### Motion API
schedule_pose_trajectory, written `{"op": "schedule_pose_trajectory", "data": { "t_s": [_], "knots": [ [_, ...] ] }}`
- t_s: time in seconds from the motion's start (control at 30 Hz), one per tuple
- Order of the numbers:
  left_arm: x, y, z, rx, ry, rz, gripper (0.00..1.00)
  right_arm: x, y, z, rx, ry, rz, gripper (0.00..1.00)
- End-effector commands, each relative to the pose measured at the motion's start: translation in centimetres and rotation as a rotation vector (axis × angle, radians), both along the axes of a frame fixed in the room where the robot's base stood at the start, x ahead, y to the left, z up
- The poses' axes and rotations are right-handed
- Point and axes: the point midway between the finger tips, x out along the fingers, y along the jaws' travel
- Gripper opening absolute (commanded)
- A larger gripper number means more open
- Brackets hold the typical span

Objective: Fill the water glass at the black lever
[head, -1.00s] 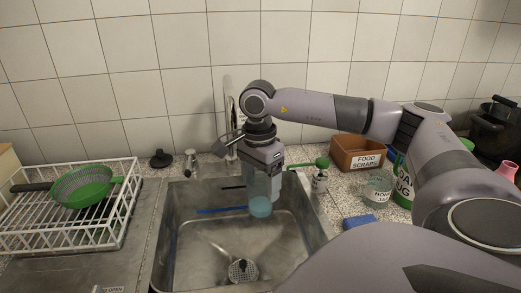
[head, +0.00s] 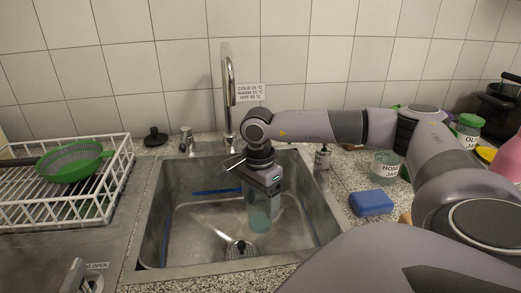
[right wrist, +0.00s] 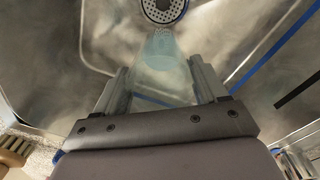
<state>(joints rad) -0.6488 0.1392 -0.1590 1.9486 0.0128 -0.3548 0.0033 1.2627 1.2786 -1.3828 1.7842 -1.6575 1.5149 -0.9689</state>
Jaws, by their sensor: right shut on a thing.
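My right gripper (head: 262,205) points down inside the sink (head: 168,222) and is shut on the water glass (head: 259,221). The glass is clear with a teal tint and is held above the sink floor, near the drain. In the right wrist view the glass (right wrist: 160,52) sits between the two fingers of the gripper (right wrist: 160,78). I cannot tell whether it holds water. A tall curved metal tap (head: 228,95) stands behind the sink, left of the gripper. A black knob-like piece (head: 156,137) stands on the counter behind the sink's left.
A temperature sign (head: 250,91) hangs beside the tap. A small metal fitting (head: 187,139) stands left of it. A white rack (head: 118,180) with a green strainer (head: 75,162) is at left. A blue sponge (head: 371,203) and a glass jar (head: 385,164) are at right. The drain (right wrist: 163,8) lies below.

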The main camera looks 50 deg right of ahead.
Motion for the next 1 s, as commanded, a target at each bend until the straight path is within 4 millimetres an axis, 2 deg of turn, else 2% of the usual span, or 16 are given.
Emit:
{"op": "schedule_pose_trajectory", "data": {
  "t_s": [0.03,0.1,0.67,0.8,1.0],
  "knots": [
    [0.0,0.0,-1.2,-0.002,0.002,0.0,0.43,0.1,0.0,-1.2,0.0,-0.002,0.0,0.13],
    [0.0,0.0,-1.9,-0.003,0.005,0.001,0.43,0.1,0.0,-2.2,0.001,-0.002,0.0,0.13],
    [0.3,-1.0,-3.6,-0.027,0.014,-0.009,0.43,7.0,1.0,-4.7,0.001,-0.003,-0.001,0.13],
    [0.6,-1.0,-3.6,-0.03,0.008,-0.01,0.43,7.0,1.0,-5.6,0.001,0.001,0.0,0.13],
    [0.6,-1.0,-3.8,-0.03,0.015,-0.01,0.43,7.0,1.0,-6.0,0.001,-0.002,0.0,0.13]
  ]
}}
